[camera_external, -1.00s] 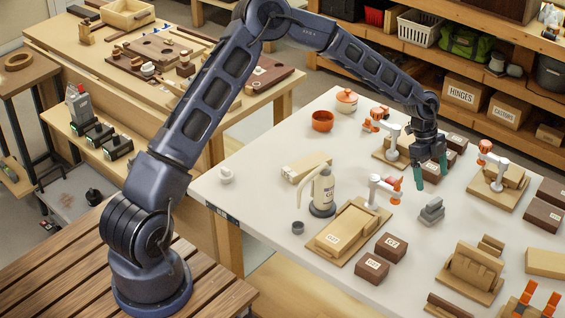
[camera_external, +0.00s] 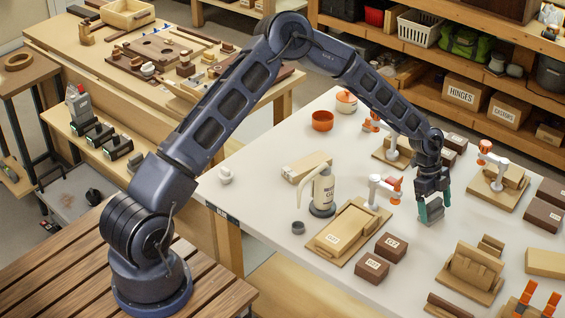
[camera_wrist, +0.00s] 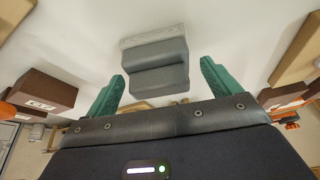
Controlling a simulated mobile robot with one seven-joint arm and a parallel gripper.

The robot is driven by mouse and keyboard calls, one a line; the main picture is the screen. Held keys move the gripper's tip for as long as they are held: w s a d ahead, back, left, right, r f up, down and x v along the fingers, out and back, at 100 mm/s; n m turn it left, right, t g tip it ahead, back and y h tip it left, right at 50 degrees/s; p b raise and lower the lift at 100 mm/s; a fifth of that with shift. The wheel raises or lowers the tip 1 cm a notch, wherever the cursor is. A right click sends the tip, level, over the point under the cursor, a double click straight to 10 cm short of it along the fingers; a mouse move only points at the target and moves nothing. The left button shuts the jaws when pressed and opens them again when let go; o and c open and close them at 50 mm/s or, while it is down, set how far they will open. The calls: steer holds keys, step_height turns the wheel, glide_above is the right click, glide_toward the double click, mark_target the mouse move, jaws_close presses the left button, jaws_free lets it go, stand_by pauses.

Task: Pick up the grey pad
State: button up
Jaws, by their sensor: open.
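The grey pad (camera_external: 434,211) is a small stepped grey block on the white table. In the wrist view the grey pad (camera_wrist: 156,66) lies ahead of the fingertips, roughly centred between them, with a paler layer along its far edge. My gripper (camera_external: 433,207) is open, pointing down over the pad, with its green fingers to either side of it. In the wrist view my gripper (camera_wrist: 163,72) shows both fingers apart and nothing held. In the external view the fingers partly hide the pad, and I cannot tell whether they touch it.
A white and orange clamp (camera_external: 386,190) stands left of my gripper, beside a wooden tray (camera_external: 325,243). Brown boxes (camera_external: 391,247) lie in front. A wooden holder (camera_external: 472,268) stands to the front right. Another orange-topped clamp (camera_external: 490,160) is behind right. Bare table surrounds the pad.

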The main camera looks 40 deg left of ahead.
steer(key=shift+d+f, duration=0.2)
steer(key=shift+f, duration=0.2)
steer(key=c, duration=0.9)
steer(key=shift+c, duration=0.2)
